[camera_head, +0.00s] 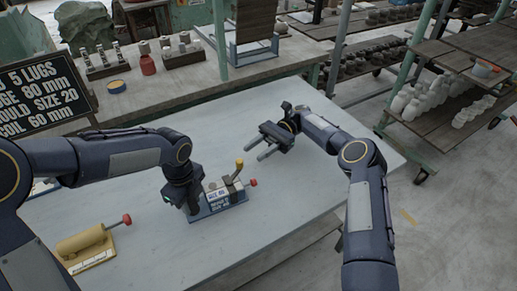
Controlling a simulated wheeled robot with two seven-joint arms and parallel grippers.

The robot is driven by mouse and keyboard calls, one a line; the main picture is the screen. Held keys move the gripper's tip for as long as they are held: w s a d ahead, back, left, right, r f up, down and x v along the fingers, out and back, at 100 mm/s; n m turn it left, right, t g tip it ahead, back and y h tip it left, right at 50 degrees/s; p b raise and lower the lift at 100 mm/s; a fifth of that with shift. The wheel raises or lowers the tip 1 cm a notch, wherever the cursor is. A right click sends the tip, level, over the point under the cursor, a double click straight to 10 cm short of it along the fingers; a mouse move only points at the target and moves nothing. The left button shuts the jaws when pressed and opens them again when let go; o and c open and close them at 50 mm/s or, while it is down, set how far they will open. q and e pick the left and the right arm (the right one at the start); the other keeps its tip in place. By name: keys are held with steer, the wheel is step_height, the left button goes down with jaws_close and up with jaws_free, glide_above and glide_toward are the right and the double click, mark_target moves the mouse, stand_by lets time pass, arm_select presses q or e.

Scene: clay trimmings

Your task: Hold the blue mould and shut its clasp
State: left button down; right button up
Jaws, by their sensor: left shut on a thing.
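The blue mould (222,203) sits on the pale table, a labelled blue base under a grey block. A yellow lever (239,167) rises at its back, tilted up, and a red knob (253,182) sticks out at its right end. I cannot tell whether the lever is the clasp. My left gripper (192,208) is shut on the left end of the mould; its fingers are mostly hidden. My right gripper (252,150) is open and empty, behind and to the right of the mould, its two fingers apart and pointing left.
A yellow mould (82,240) with a red knob lies at the table's front left. A black lettered sign (42,92) stands at the far left. A back bench (180,92) carries a red jar (148,65) and small pieces. The table (300,185) is clear right of the mould.

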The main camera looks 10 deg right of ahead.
stand_by(0.4)
arm_select(q)
steer(key=c, duration=1)
jaws_free()
